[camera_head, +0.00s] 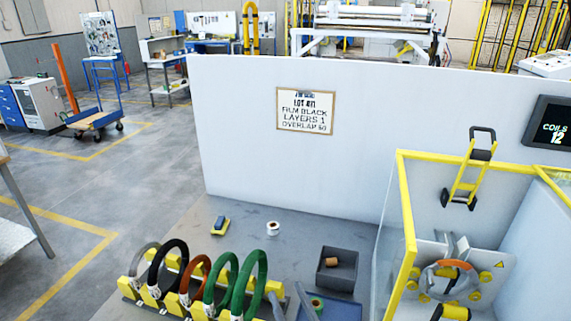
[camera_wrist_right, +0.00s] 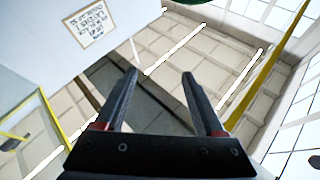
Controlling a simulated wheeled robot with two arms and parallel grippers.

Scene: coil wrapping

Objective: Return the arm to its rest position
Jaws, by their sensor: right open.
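My right gripper (camera_head: 284,290) shows at the bottom of the head view, just right of the nearest green coil. Its two dark fingers stand apart with nothing between them. In the right wrist view the open gripper (camera_wrist_right: 160,74) points up towards the ceiling (camera_wrist_right: 185,55), and a green curve (camera_wrist_right: 268,3) shows at the top edge. My left gripper is not in view. Several coils stand upright in a yellow rack (camera_head: 128,287): a grey one, a black one (camera_head: 183,262), an orange one and green ones (camera_head: 264,268).
A dark bin (camera_head: 340,281) holding a brown roll stands right of my gripper. A white roll (camera_head: 273,228) and a blue-yellow item (camera_head: 220,226) lie on the grey top. A yellow-framed enclosure (camera_head: 408,230) with a ring machine (camera_head: 492,265) is at right. A white partition (camera_head: 240,130) stands behind.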

